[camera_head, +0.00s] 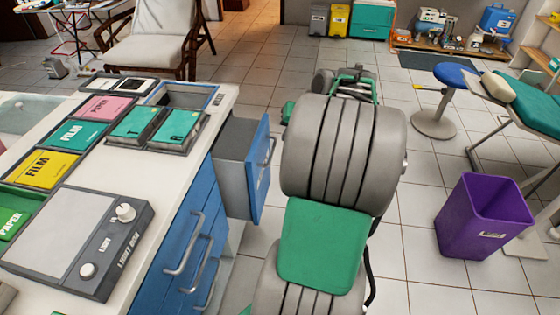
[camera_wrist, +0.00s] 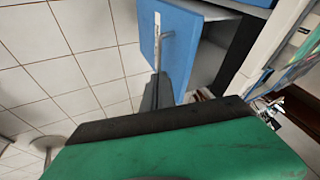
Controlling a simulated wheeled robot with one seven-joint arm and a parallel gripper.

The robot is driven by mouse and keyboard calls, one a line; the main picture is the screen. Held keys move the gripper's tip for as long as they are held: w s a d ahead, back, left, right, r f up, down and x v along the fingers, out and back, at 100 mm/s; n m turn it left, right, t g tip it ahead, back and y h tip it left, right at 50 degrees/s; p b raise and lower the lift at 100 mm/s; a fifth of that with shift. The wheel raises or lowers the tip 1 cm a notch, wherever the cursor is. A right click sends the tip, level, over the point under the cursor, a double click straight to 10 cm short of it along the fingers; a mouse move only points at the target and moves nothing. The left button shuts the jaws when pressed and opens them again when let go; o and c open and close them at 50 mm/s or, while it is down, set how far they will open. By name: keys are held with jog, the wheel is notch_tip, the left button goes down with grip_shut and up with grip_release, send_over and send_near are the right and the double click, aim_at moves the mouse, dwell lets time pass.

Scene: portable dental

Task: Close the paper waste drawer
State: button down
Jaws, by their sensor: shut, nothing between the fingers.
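The paper waste drawer (camera_head: 257,172) stands pulled out from the blue cabinet, its blue front and bar handle facing right. In the wrist view its blue front (camera_wrist: 185,60) is at the top centre, with a metal handle (camera_wrist: 167,45) and a white label strip. The grey drawer side shows behind it. My gripper (camera_wrist: 157,82) has its dark fingers shut and empty, with the tips close to the drawer front below the handle. I cannot tell whether they touch it.
The white counter (camera_head: 225,100) holds film boxes and a light box (camera_head: 75,240). Below it are closed blue drawers with handles (camera_head: 185,245). A purple bin (camera_head: 483,215) and a blue stool (camera_head: 455,75) stand at right. Tiled floor is clear between my arm and the bin.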

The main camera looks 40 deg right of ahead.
jog(key=s+d+f+m, duration=0.1)
jog(key=s+d+f, duration=0.1)
jog(key=d, duration=0.3)
jog(key=w+a+f+b, duration=0.2)
jog(key=w+f, duration=0.6)
jog(key=shift+w+a+f+t, duration=0.2)
jog(key=shift+f+t, duration=0.1)
jog(key=shift+f, duration=0.05)
jog(key=shift+w, duration=0.1)
